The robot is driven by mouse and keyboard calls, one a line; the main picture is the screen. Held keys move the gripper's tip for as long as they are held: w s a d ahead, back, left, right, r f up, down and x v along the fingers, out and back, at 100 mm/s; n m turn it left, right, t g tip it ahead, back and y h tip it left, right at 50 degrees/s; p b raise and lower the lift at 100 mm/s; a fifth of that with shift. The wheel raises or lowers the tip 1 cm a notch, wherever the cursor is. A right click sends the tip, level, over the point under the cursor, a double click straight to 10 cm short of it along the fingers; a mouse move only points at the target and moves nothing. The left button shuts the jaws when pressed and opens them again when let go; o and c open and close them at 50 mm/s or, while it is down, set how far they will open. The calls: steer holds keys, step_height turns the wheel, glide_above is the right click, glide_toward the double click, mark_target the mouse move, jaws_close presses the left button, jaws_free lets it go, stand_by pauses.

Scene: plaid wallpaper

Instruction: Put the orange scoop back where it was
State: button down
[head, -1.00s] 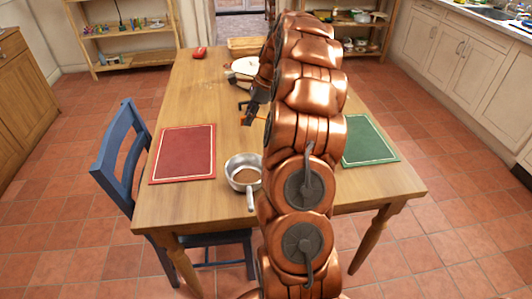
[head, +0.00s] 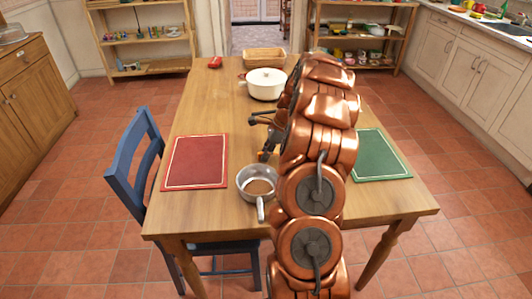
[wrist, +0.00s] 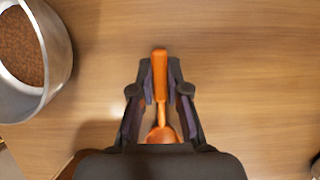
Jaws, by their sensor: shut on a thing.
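The orange scoop (wrist: 161,85) is between my gripper's fingers in the wrist view, its handle pointing up the picture and its bowl end partly hidden by the gripper body. My gripper (wrist: 160,72) is shut on it over bare tabletop. In the head view my gripper (head: 264,152) is just behind the saucepan, partly hidden by my arm, and I cannot make out the scoop there. The metal saucepan (head: 244,185) holds something brown and stands near the table's front edge. It also shows at the upper left of the wrist view (wrist: 62,70).
A red mat (head: 197,162) lies left on the table (head: 215,100), a green mat (head: 378,156) right. A blue chair (head: 135,165) is at the left.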

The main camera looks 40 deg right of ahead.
steer(key=c, duration=1.2)
jaws_free()
steer(key=shift+f, duration=0.1)
steer(key=shift+o, duration=0.2)
steer(key=b+v, duration=0.1)
steer(key=v, duration=1.1)
steer(key=a+r+n+g, duration=0.1)
steer(key=a+r+n, duration=0.15)
steer(key=a, duration=0.45)
steer(key=a+r+n, duration=0.2)
steer(key=a+n, duration=0.2)
steer(key=a, duration=0.4)
steer(key=s+a+r+n+g+h, duration=0.1)
steer(key=s+a+n, duration=0.35)
steer(key=a, duration=0.35)
steer(key=s+a+n+g, duration=0.1)
steer(key=s+a+n, duration=0.3)
steer(key=s+a, duration=0.3)
steer(key=s+a+f+n+h, duration=0.1)
steer(key=s+a+n, duration=0.1)
steer(key=s, duration=0.4)
steer(key=s+a+f+n+g, duration=0.1)
steer(key=s+a+n, duration=0.2)
steer(key=s+n, duration=0.2)
steer(key=s+a+f+n+h, duration=0.1)
steer(key=s+a+f+n, duration=0.1)
steer(key=s, duration=0.5)
steer(key=shift+s+a+n+h, duration=0.3)
steer(key=shift+a+n, duration=0.1)
steer(key=shift+n, duration=0.3)
